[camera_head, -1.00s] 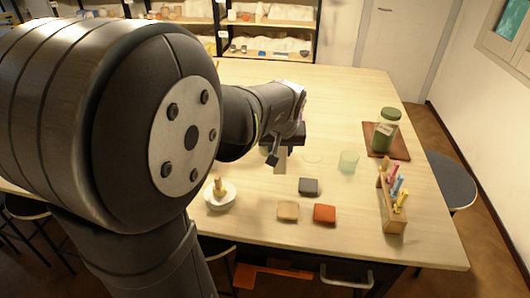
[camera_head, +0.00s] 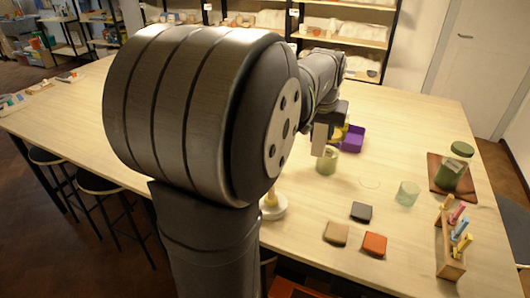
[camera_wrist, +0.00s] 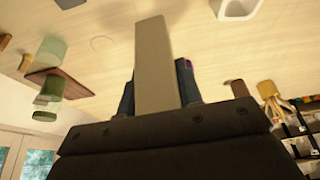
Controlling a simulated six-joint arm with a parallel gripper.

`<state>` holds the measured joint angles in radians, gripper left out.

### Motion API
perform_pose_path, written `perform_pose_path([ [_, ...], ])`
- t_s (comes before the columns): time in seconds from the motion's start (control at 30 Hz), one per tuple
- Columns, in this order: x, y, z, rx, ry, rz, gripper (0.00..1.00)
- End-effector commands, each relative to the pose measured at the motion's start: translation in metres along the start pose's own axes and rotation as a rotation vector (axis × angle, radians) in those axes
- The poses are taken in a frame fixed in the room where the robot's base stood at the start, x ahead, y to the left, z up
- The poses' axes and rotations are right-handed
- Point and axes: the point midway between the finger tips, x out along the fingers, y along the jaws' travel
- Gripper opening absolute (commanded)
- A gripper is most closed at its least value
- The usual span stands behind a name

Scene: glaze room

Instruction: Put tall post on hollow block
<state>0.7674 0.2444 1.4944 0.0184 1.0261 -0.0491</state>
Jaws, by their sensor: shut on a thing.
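My gripper (camera_head: 332,112) is shut on the tall post (camera_head: 318,139), a pale beige upright bar. In the wrist view the post (camera_wrist: 154,65) stands between the two dark fingers (camera_wrist: 157,95). A bit of purple shows behind the right finger in the wrist view.
A clear glass (camera_head: 408,194), a green jar (camera_head: 450,176) on a brown board and a wooden rack (camera_head: 447,238) of coloured sticks stand right. Dark (camera_head: 361,211), tan (camera_head: 336,233) and orange (camera_head: 374,244) tiles lie nearer.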

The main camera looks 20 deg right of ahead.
Motion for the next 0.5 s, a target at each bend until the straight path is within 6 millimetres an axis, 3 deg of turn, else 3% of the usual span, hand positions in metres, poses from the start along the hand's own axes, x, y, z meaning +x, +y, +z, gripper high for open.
perform_pose_path([
  [0.1,-0.005,-0.03,-0.016,0.022,0.008,0.009,0.04],
  [0.3,-0.007,-0.054,-0.028,0.05,0.016,0.021,0.04],
  [0.5,0.014,-0.087,-0.029,0.052,0.014,0.022,0.04],
])
